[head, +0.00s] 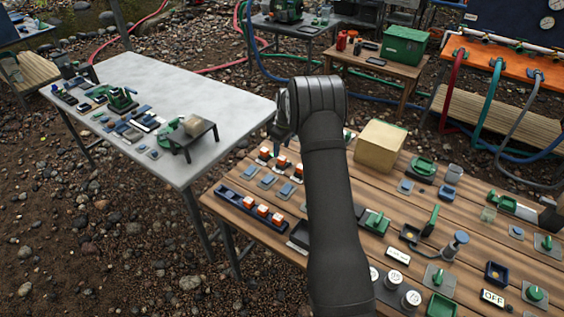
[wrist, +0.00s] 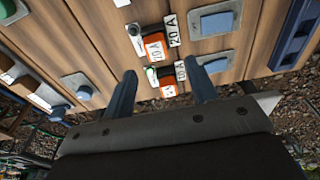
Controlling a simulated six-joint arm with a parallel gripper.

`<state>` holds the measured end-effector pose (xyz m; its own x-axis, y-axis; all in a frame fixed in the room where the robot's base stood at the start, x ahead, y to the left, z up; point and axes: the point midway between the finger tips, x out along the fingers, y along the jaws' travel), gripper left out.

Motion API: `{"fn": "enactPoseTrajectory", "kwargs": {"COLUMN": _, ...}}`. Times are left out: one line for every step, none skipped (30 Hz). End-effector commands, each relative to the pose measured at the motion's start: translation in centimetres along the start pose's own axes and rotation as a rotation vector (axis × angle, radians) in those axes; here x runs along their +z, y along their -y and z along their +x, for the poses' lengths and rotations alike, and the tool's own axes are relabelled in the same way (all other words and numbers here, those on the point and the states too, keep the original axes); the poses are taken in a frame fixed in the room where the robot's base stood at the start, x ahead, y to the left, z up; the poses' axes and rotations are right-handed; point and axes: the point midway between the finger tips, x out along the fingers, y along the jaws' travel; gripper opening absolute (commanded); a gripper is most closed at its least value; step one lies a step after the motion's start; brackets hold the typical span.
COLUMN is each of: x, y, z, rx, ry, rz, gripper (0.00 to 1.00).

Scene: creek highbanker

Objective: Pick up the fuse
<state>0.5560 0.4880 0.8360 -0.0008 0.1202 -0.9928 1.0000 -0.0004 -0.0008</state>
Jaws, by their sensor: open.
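In the wrist view, my gripper (wrist: 163,82) has its two blue fingers apart. An orange and white fuse (wrist: 168,88) with a black and white label lies between and just beyond them; its near part is close to my palm. A second orange fuse (wrist: 154,46) marked "10 A" sits farther off, beside a "20 A" tag (wrist: 174,29). In the head view, several orange and white fuses (head: 281,162) stand in a row near the wooden table's left edge. My gripper (head: 277,146) is above that row, partly hidden by my dark arm. I cannot tell whether a finger touches a fuse.
A dark blue rack (head: 228,195) holding more orange and white fuses (head: 262,210) lies at the wooden table's (head: 330,140) front left edge. Blue-grey blocks (wrist: 215,22) lie beside the fuses. A tan box (head: 380,147) stands behind my arm. A grey table (head: 220,110) is at left.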

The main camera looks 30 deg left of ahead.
Motion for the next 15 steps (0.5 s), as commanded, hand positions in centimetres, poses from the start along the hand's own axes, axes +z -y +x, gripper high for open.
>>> {"fn": "enactPoseTrajectory", "kwargs": {"x": 0.0, "y": 0.0, "z": 0.2, "rx": 0.000, "ry": 0.000, "rz": 0.000, "gripper": 0.53}}
{"fn": "enactPoseTrajectory", "kwargs": {"x": 0.0, "y": 0.0, "z": 0.3, "rx": 0.000, "ry": 0.000, "rz": 0.000, "gripper": 0.53}}
{"fn": "enactPoseTrajectory", "kwargs": {"x": 0.0, "y": 0.0, "z": 0.5, "rx": 0.000, "ry": 0.000, "rz": 0.000, "gripper": 0.53}}
{"fn": "enactPoseTrajectory", "kwargs": {"x": 0.1, "y": -0.1, "z": 0.7, "rx": 0.000, "ry": 0.000, "rz": 0.000, "gripper": 0.53}}
{"fn": "enactPoseTrajectory", "kwargs": {"x": 0.1, "y": -0.1, "z": 0.9, "rx": 0.000, "ry": 0.000, "rz": 0.000, "gripper": 0.53}}
{"fn": "enactPoseTrajectory", "kwargs": {"x": 0.2, "y": -0.1, "z": 1.3, "rx": 0.000, "ry": 0.000, "rz": 0.000, "gripper": 0.53}}
{"fn": "enactPoseTrajectory", "kwargs": {"x": 0.3, "y": -0.2, "z": 1.7, "rx": 0.000, "ry": 0.000, "rz": 0.000, "gripper": 0.53}}
{"fn": "enactPoseTrajectory", "kwargs": {"x": 0.4, "y": -0.2, "z": 2.1, "rx": -0.001, "ry": 0.001, "rz": 0.000, "gripper": 0.53}}
{"fn": "enactPoseTrajectory", "kwargs": {"x": 0.6, "y": -0.3, "z": 2.8, "rx": -0.002, "ry": 0.002, "rz": 0.000, "gripper": 0.53}}
{"fn": "enactPoseTrajectory", "kwargs": {"x": 0.7, "y": -0.4, "z": 3.2, "rx": -0.002, "ry": 0.002, "rz": 0.000, "gripper": 0.53}}
{"fn": "enactPoseTrajectory", "kwargs": {"x": 0.7, "y": -0.4, "z": 3.7, "rx": -0.001, "ry": 0.001, "rz": 0.000, "gripper": 0.53}}
{"fn": "enactPoseTrajectory", "kwargs": {"x": 0.7, "y": -0.4, "z": 4.3, "rx": 0.000, "ry": 0.001, "rz": -0.001, "gripper": 0.53}}
{"fn": "enactPoseTrajectory", "kwargs": {"x": 0.7, "y": -0.4, "z": 4.7, "rx": 0.000, "ry": 0.001, "rz": -0.001, "gripper": 0.53}}
{"fn": "enactPoseTrajectory", "kwargs": {"x": 0.7, "y": -0.4, "z": 5.0, "rx": 0.000, "ry": 0.001, "rz": 0.000, "gripper": 0.53}}
{"fn": "enactPoseTrajectory", "kwargs": {"x": 0.7, "y": -0.4, "z": 5.3, "rx": 0.001, "ry": 0.000, "rz": 0.000, "gripper": 0.53}}
